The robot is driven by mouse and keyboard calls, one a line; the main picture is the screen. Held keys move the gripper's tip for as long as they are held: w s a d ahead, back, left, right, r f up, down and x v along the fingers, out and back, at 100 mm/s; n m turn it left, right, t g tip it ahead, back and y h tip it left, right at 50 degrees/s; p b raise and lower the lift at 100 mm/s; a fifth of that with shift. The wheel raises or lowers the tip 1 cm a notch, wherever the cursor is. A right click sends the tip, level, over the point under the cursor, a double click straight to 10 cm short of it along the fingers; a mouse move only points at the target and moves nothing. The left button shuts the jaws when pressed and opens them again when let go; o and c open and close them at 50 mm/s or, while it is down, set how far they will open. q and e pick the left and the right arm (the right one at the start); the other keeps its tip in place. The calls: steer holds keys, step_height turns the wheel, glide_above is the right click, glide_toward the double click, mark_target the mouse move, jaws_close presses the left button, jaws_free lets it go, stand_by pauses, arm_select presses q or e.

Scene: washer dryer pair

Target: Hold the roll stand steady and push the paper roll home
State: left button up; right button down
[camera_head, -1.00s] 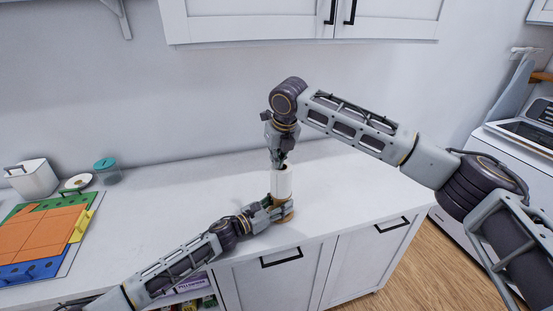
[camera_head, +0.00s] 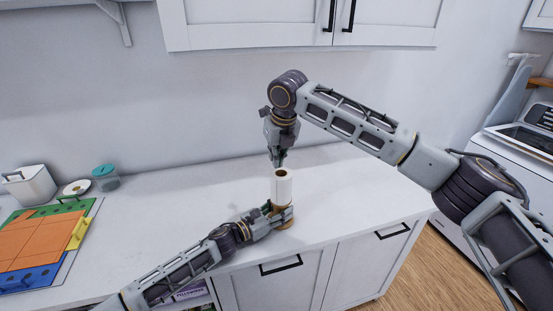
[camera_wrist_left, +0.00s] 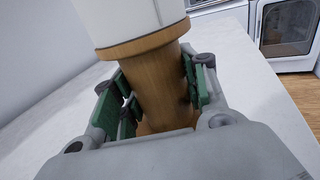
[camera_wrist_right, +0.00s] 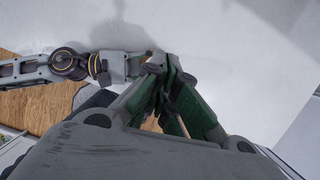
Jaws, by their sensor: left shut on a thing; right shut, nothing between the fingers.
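The white paper roll (camera_head: 281,190) stands upright above the counter's front, on the brown wooden roll stand (camera_head: 286,225). In the left wrist view the roll's lower end (camera_wrist_left: 125,18) meets the stand's wooden collar (camera_wrist_left: 143,45); no clear gap shows. My left gripper (camera_head: 281,213) is shut on the stand's wooden column (camera_wrist_left: 160,85), below the collar. My right gripper (camera_head: 278,163) is shut and empty, pointing down just above and behind the roll's top. Its closed fingers (camera_wrist_right: 170,75) hide what lies beneath them.
The white counter (camera_head: 180,215) is clear around the stand. A colourful puzzle board (camera_head: 45,240), a white bin (camera_head: 30,185) and a teal-lidded jar (camera_head: 106,178) stand at the left. White wall cabinets (camera_head: 300,25) hang above; the wall is behind.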

steer(key=shift+r, duration=0.1)
arm_select(q)
steer(key=shift+a+f, duration=0.1)
arm_select(e)
steer(key=v, duration=1.1)
steer(key=shift+r, duration=0.4)
steer(key=shift+s+d, duration=0.15)
arm_select(q)
steer(key=o, duration=1.4)
steer(key=shift+c, duration=0.2)
steer(key=shift+s+a, duration=0.1)
steer(key=shift+v, duration=5.85)
steer(key=shift+s, duration=0.1)
arm_select(e)
steer(key=shift+s, duration=0.1)
